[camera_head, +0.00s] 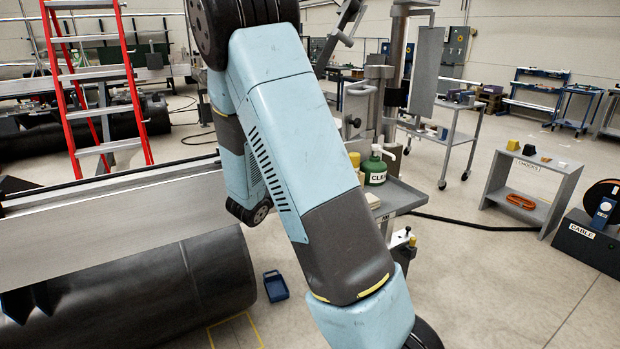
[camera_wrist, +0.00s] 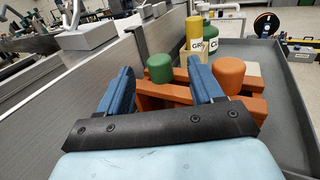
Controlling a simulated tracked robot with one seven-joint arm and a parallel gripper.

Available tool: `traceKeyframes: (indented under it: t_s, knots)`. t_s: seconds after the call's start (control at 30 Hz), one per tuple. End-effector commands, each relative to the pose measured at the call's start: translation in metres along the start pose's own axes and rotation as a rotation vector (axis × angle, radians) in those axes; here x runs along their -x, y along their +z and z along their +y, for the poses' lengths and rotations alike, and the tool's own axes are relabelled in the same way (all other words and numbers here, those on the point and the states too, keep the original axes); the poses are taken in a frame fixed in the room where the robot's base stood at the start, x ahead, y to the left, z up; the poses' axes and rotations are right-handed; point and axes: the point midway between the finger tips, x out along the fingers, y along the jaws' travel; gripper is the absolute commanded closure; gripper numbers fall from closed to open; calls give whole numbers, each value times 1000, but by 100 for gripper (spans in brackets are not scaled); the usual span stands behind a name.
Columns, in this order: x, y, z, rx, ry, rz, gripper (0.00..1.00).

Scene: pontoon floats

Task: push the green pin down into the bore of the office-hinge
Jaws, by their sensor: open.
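In the wrist view, the green pin (camera_wrist: 160,68) shows as a short round green head standing upright above orange bars. These orange bars (camera_wrist: 180,94) look like the office-hinge; they run behind and between my fingers. The pin's shaft and the bore are hidden, so I cannot tell how deep the pin sits. My gripper (camera_wrist: 161,76) is open, with one blue finger on each side of the green head in the picture. The fingers appear nearer to the camera than the pin; I cannot tell whether they touch anything.
An orange cylinder (camera_wrist: 228,74) stands to the right of my right finger. Behind are a yellow container (camera_wrist: 194,34) and a green bottle (camera_wrist: 211,40). A grey tray (camera_wrist: 285,100) has free room at right; a grey panel (camera_wrist: 115,55) stands at left.

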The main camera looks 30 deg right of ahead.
Motion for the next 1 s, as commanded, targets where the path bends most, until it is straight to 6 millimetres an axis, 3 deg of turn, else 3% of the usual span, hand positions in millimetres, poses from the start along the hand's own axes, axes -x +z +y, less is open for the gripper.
traceKeyframes:
  t_s: [0.37,0.7,0.93,1.0]
  knots:
    - [-22,-4,0,0,-2,1,34]
    - [-63,-11,3,-1,-3,-1,34]
    - [-66,-11,3,-1,-2,0,34]
    - [-66,-11,3,-1,-2,0,39]
